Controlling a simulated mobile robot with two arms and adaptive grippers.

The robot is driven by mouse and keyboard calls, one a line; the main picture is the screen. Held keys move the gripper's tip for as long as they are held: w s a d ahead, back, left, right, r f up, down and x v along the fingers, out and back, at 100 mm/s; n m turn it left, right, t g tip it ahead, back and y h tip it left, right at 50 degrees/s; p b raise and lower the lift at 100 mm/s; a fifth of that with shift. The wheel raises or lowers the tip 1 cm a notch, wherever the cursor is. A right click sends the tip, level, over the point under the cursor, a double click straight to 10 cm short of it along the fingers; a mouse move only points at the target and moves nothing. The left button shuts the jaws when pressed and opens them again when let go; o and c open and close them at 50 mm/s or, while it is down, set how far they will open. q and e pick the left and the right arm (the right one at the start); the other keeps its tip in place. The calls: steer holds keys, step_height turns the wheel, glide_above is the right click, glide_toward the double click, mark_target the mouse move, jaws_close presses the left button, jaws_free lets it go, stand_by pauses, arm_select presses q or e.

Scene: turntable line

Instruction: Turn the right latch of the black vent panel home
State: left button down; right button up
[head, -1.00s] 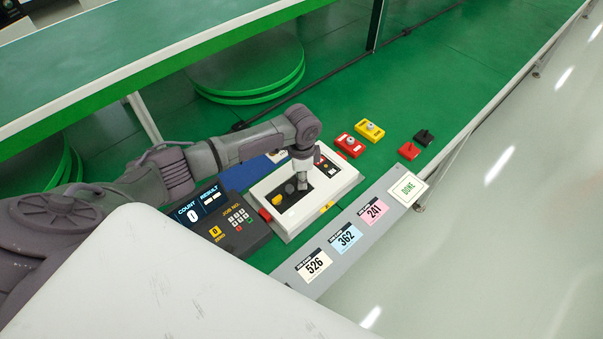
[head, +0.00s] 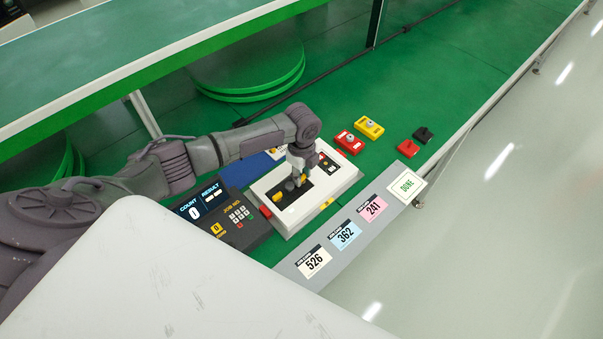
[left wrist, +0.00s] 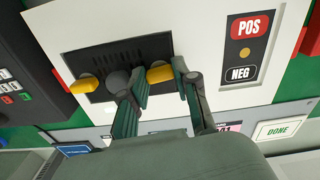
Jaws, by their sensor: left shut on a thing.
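The black vent panel (left wrist: 120,55) is set into a white housing (head: 286,218); the panel also shows in the head view (head: 284,187). Its left yellow latch (left wrist: 84,86) is free of the gripper. Its right yellow latch (left wrist: 159,74) lies between the fingers of my left gripper (left wrist: 163,91). In the head view my left gripper (head: 297,181) reaches down onto the panel and partly hides it. The gripper is shut on the right latch. My right gripper is not in view.
A POS/NEG label (left wrist: 246,47) is right of the panel. A dark counter box (head: 222,218) stands left of the housing. Red (head: 349,142) and yellow (head: 369,127) blocks lie beyond it. A grey strip with cards (head: 330,252) runs along the front edge.

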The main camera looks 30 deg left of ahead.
mark_target(302, 176)
arm_select(q)
steer(key=shift+m, duration=0.4)
steer(key=c, duration=0.8)
jaws_free()
steer(key=shift+d, duration=0.1)
steer(key=shift+c, duration=0.2)
steer(key=shift+w+r, duration=0.1)
steer(key=shift+r, duration=3.95)
steer(key=shift+f, duration=0.1)
